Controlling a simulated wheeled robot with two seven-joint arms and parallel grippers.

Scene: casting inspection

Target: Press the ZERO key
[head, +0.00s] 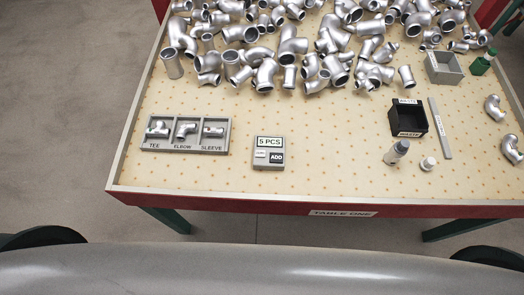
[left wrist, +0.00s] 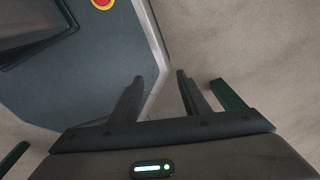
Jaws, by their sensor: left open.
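A small grey counter box (head: 268,153) stands near the table's front edge in the head view. Its top label reads "5 PCS". Below the label are a pale key (head: 261,155) at the left, its text too small to read, and a dark key marked ADD (head: 277,157) at the right. My left gripper (left wrist: 159,75) shows only in the left wrist view. Its fingers are apart with nothing between them, above the floor and beside my base, away from the table. My right gripper is in neither view.
A three-part tray (head: 186,150) labelled TEE, ELBOW and SLEEVE stands left of the counter box, with a fitting in each part. Metal fittings (head: 290,50) crowd the back. Around the counter box is clear.

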